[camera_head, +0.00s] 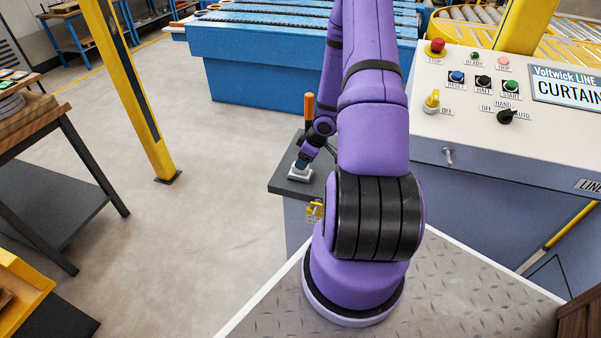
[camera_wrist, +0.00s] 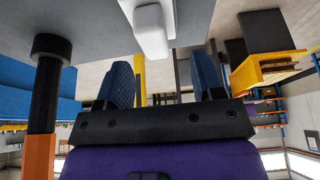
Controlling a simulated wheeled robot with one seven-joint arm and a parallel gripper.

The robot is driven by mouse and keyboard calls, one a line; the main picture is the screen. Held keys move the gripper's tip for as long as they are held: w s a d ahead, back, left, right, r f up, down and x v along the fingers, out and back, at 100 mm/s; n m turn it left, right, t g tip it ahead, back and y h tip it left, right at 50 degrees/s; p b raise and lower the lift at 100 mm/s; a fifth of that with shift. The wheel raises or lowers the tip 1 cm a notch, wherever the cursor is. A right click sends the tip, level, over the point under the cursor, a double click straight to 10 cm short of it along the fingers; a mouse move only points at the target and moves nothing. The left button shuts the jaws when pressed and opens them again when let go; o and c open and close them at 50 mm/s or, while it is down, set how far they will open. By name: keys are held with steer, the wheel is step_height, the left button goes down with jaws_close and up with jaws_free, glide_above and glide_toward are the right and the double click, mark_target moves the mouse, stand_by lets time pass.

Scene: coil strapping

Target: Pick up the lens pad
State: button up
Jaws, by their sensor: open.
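A small white block, which looks like the lens pad (camera_head: 300,175), sits on the dark top of a small grey cabinet (camera_head: 283,188). In the wrist view the white lens pad (camera_wrist: 151,32) shows at the top, in line with the space between the fingers. My gripper (camera_head: 302,163) is low over the pad and partly covers it in the head view. In the wrist view its two blue fingers (camera_wrist: 163,72) are spread apart with nothing clamped between them. I cannot tell whether the fingers touch the pad.
An orange-handled upright tool (camera_head: 308,110) stands close behind the gripper; its handle and black collar show in the wrist view (camera_wrist: 42,110). A control console (camera_head: 480,150) stands to the right. A yellow post (camera_head: 145,100) and workbench (camera_head: 60,150) are left, with open floor between.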

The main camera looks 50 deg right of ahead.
steer(key=x, duration=0.5)
steer(key=shift+s+d, duration=0.1)
steer(key=shift+d, duration=0.3)
steer(key=c, duration=1)
